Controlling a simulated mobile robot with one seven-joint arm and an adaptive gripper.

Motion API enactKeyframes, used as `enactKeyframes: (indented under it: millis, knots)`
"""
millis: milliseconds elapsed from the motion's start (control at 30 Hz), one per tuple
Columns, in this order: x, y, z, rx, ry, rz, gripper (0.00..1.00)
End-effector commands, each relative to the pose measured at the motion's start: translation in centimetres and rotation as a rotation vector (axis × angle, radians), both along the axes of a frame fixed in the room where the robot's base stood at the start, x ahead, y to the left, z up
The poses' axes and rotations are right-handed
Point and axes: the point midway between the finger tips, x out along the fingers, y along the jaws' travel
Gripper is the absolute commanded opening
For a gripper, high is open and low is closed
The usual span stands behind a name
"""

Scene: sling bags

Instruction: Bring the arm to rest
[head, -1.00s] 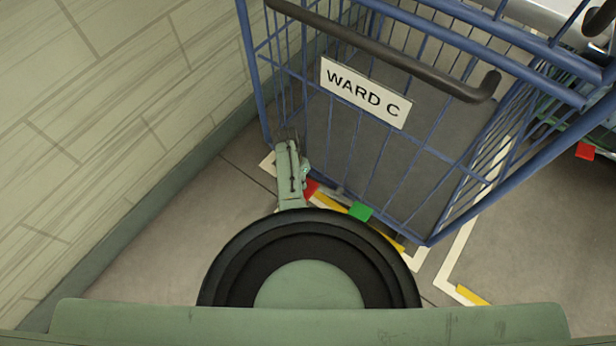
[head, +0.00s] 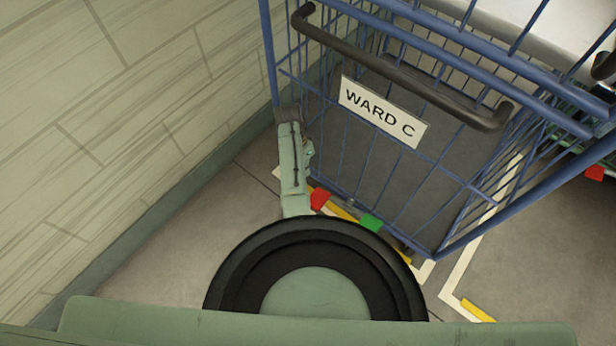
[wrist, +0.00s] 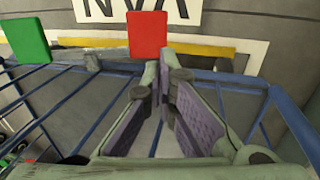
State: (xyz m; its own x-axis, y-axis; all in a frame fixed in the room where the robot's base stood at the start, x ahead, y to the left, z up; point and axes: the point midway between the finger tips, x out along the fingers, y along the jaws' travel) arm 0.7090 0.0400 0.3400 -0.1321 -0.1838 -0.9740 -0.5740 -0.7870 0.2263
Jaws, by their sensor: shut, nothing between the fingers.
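In the wrist view my gripper (wrist: 166,68) is shut and empty, its two purple-padded fingers meeting at the tips. A red tag (wrist: 147,35) shows just beyond the fingertips. I cannot tell whether they touch it. Blue bars pass on both sides of the fingers. In the head view my green arm (head: 293,165) reaches forward at the left front corner of a blue wire cart (head: 440,170). The fingers cannot be made out there.
The cart carries a "WARD C" sign (head: 382,112) and a dark handle (head: 405,75). A pale block wall (head: 120,130) stands close on the left. A red tag (head: 319,199) and a green tag (head: 371,223) show near the cart's front base. Bare floor (head: 190,240) lies between wall and arm.

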Motion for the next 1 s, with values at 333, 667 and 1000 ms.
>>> enactKeyframes:
  millis: [333, 667, 1000]
  knots:
    - [0.1, 0.2, 0.7, 0.000, 0.000, 0.000, 0.00]
    - [0.1, 0.2, 0.7, 0.000, 0.000, 0.000, 0.00]
    - [8.4, 7.6, 7.9, 0.087, -0.340, 0.226, 0.00]
